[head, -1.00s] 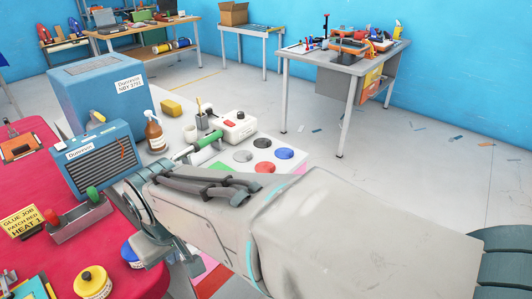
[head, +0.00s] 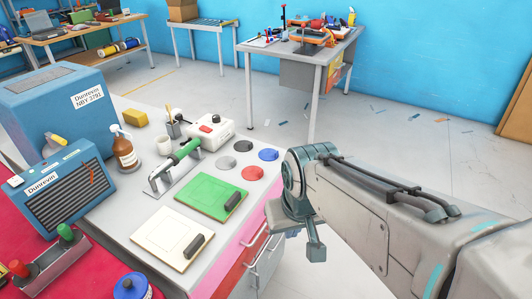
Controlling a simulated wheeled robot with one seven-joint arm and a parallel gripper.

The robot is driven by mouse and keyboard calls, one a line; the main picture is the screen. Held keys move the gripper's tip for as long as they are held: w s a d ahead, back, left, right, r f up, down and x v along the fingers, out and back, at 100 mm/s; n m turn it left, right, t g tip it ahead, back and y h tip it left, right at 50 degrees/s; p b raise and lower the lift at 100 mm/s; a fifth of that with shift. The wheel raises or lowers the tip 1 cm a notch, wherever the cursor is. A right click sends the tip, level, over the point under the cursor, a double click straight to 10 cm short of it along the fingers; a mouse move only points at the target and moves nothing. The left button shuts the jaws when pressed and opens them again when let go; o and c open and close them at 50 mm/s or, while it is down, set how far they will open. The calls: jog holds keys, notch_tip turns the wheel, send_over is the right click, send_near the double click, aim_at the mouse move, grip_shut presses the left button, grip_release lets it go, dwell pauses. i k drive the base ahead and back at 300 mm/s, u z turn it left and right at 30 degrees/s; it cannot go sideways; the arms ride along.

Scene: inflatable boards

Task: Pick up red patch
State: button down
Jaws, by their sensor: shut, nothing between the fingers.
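The red patch (head: 250,173) is a flat round disc lying on the grey worktop, near its right edge. A grey patch (head: 227,162), a dark patch (head: 243,146) and a blue patch (head: 268,154) lie close around it. My gripper (head: 316,248) hangs to the right of the worktop and nearer to me than the patches, past the drawer edge. It is shut and empty, apart from the red patch. My wrist hides part of the gripper.
A green board (head: 211,199) and a cream board (head: 172,239), each with a dark block, lie on the worktop. A green-handled press (head: 182,155), a white device (head: 209,131) and a brown spray bottle (head: 124,152) stand behind. Open floor lies to the right.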

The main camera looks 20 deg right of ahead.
aim_at(253, 173)
jog(key=z, duration=0.45)
jog(key=k, duration=0.55)
jog(key=z, duration=0.95)
jog(key=i, duration=1.3)
jog(key=u, duration=1.3)
jog(key=i, duration=0.5)
jog(key=u, duration=0.55)
